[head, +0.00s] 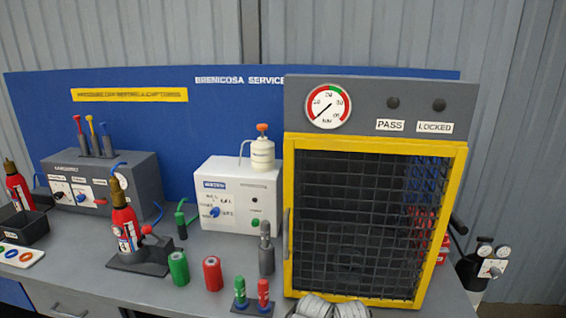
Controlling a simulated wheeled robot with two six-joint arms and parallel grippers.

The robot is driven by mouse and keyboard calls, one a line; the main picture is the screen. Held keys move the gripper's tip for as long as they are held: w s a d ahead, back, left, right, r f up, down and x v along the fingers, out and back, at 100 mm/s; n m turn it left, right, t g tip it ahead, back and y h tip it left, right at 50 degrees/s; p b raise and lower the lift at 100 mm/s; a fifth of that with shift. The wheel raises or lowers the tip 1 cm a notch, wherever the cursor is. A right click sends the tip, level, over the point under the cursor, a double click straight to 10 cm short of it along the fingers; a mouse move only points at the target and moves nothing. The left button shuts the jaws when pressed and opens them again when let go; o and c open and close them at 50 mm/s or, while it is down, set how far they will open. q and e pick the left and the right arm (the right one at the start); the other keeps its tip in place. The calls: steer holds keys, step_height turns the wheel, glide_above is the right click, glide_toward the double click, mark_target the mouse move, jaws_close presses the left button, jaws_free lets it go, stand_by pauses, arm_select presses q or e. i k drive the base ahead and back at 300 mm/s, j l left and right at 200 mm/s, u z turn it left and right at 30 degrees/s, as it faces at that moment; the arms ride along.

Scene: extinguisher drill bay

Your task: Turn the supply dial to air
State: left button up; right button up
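A white box (262,205) stands on the bench at the middle. It has a blue dial (214,212) with small labels around it, too blurred to read, and a green knob (255,223). Neither of my grippers is in view.
A yellow-framed mesh cage (290,175) with a gauge (328,106) fills the right. A red extinguisher (124,225) stands left of the white box. Green (178,268) and red (212,273) cylinders stand in front. Pale grey items (328,306) lie at the front edge.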

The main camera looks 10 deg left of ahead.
mark_target(80, 198)
steer(key=k+j, duration=0.1)
steer(key=j, duration=0.35)
steer(key=j+z, duration=0.1)
steer(key=j, duration=0.35)
steer(key=k+j, duration=0.15)
steer(key=j, duration=0.3)
steer(key=k+j+z, duration=0.15)
steer(key=j, duration=0.75)
steer(key=k+j+z, duration=0.1)
steer(key=j, duration=0.3)
steer(key=k, duration=0.1)
